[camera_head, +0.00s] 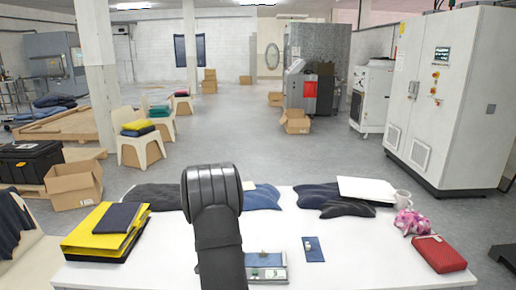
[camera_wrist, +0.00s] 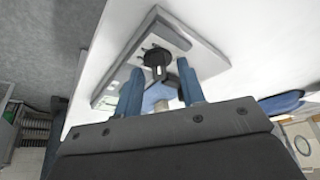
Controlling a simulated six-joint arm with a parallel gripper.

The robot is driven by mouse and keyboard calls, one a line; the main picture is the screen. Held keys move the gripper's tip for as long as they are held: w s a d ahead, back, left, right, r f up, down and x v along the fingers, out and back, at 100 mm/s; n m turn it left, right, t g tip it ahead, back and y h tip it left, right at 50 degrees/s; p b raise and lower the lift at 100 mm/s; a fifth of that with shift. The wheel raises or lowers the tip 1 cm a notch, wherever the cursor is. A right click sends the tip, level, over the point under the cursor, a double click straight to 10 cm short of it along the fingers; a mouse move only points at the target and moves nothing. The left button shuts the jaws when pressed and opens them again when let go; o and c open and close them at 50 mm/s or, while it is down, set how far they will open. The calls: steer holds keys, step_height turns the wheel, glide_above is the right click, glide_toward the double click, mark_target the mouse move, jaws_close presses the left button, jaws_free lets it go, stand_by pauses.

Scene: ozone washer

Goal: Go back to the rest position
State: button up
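My arm (camera_head: 215,225) rises from the bottom middle of the head view, over the white table (camera_head: 165,250); my gripper cannot be made out there. In the wrist view my gripper (camera_wrist: 160,88) has its two blue fingers spread apart. A small pale piece shows between them, and I cannot tell what it belongs to. Beyond the fingertips is a light grey panel-like device (camera_wrist: 195,55) with a black round fitting (camera_wrist: 157,60). I cannot tell whether the fingers touch it. In the head view a small flat device (camera_head: 268,274) lies beside my arm, partly hidden by it.
On the table are a yellow-and-navy folded stack (camera_head: 100,232), dark cloths (camera_head: 325,198), a white laptop-like slab (camera_head: 366,189), a mug (camera_head: 403,198), a pink cloth (camera_head: 411,222), a red pouch (camera_head: 439,253) and a small blue card (camera_head: 313,250). The front right is mostly clear.

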steer(key=shift+d+n+t+y, duration=0.1)
steer(key=shift+n+t+y, duration=0.3)
steer(key=shift+n, duration=1.05)
steer(key=shift+n+t+y, duration=0.2)
steer(key=shift+n+y, duration=0.4)
steer(key=shift+n, duration=0.85)
steer(key=shift+n+y, duration=0.3)
steer(key=shift+n, duration=0.5)
steer(key=shift+d+n+y, duration=0.1)
steer(key=shift+n+y, duration=0.6)
steer(key=shift+n, duration=1.1)
steer(key=shift+o, duration=0.2)
